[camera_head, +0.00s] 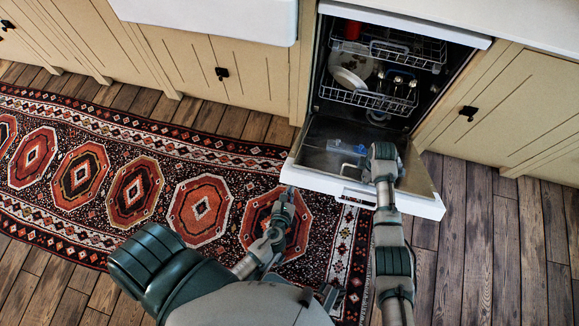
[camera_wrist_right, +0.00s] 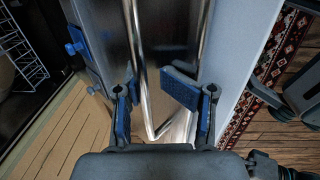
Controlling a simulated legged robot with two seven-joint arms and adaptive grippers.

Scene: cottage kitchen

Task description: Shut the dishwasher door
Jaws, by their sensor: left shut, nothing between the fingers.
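The dishwasher door (camera_head: 325,150) hangs open, folded down low in front of the dishwasher, its white outer edge (camera_head: 415,205) toward me. My right arm reaches over the door's right part in the head view, and its wrist hides the fingers there. In the right wrist view my right gripper (camera_wrist_right: 158,92) is open, its blue-padded fingers apart over the door's metal inner face (camera_wrist_right: 165,50). Whether it touches the door I cannot tell. My left gripper (camera_head: 287,195) is shut and empty, above the rug, left of and nearer me than the door.
The upper rack (camera_head: 405,50) and lower rack (camera_head: 365,97) are inside the dishwasher, with a red cup (camera_head: 352,29) and plates (camera_head: 350,70). Cream cabinets (camera_head: 225,75) flank it. A patterned rug (camera_head: 135,190) covers the wooden floor left of the door; the floor at right (camera_head: 490,235) is clear.

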